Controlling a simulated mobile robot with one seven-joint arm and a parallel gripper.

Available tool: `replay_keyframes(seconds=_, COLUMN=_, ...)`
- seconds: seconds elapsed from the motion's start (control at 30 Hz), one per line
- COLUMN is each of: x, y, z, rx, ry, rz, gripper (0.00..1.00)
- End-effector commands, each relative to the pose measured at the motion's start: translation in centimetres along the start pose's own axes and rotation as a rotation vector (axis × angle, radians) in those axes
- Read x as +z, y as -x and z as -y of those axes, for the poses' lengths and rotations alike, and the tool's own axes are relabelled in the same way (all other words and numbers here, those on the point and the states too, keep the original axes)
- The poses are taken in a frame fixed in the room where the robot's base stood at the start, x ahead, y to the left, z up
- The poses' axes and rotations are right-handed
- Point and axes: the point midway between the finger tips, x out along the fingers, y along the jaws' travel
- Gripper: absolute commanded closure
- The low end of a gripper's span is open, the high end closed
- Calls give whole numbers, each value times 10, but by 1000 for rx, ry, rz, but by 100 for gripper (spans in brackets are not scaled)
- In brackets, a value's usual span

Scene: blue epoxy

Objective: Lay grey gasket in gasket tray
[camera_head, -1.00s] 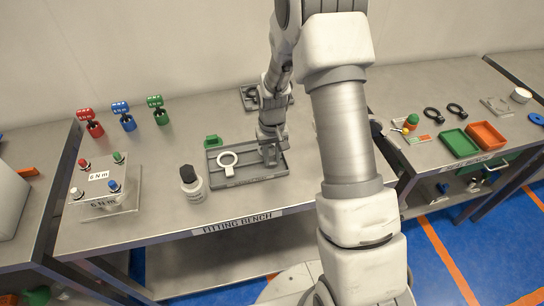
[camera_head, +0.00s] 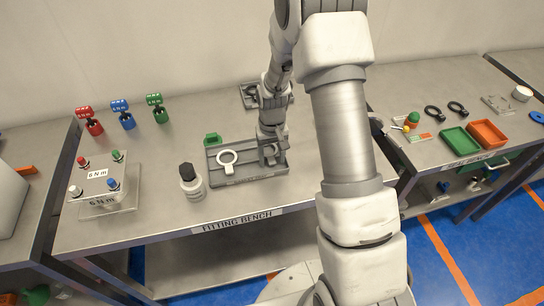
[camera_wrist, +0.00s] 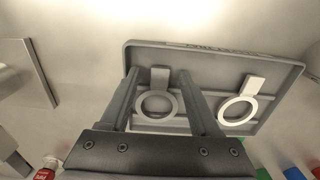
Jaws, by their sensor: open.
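The gasket tray (camera_head: 216,176) is a shallow grey tray near the front of the fitting bench; its rim also shows in the wrist view (camera_wrist: 285,62). The grey gasket (camera_wrist: 160,80), a ring with a flat tab, lies in the tray's left part in the wrist view. It shows partly beneath my gripper in the head view (camera_head: 271,159). A white gasket (camera_head: 228,158) lies beside it in the tray, also seen in the wrist view (camera_wrist: 250,86). My gripper (camera_wrist: 160,74) is open above the tray, its fingers on either side of the grey gasket, apparently clear of it.
Another dark tray (camera_head: 248,101) lies farther back. The torque block (camera_head: 107,190) stands at left. Bare bench shows right of the tray.

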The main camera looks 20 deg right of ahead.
Motion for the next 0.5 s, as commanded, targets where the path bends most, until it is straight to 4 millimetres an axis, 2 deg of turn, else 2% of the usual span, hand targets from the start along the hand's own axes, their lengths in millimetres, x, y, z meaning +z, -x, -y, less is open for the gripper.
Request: replay_keyframes(seconds=0.5, x=0, y=48, z=0, rx=0, ry=0, rz=-1, gripper=37)
